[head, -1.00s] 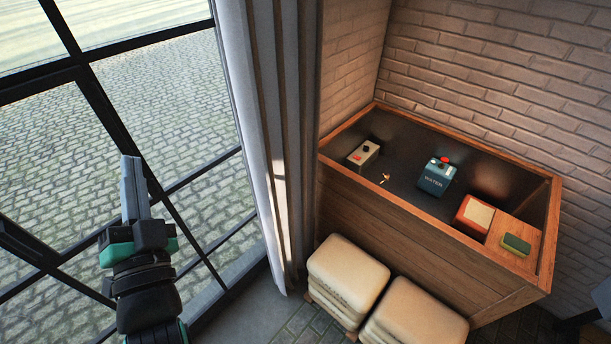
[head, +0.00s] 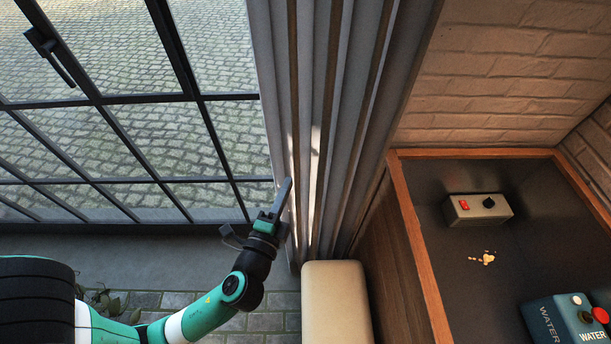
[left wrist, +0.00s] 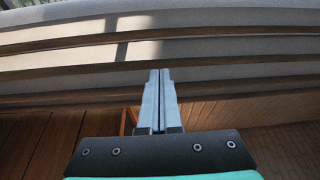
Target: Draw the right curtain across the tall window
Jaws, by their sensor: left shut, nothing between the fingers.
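The right curtain (head: 345,110) is grey and hangs in bunched vertical folds at the right side of the tall window (head: 130,120). The window panes to its left are uncovered. My left gripper (head: 283,192) is shut and empty, with its fingertips at the curtain's left edge, low down in the head view. In the left wrist view the shut fingers (left wrist: 158,75) point at the curtain folds (left wrist: 220,45); I cannot tell whether they touch the cloth. My right gripper is not in view.
A wooden-rimmed bin (head: 412,240) stands right of the curtain, with a small grey switch box (head: 478,210) and a blue water box (head: 560,318) inside. A window handle (head: 50,55) is at upper left.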

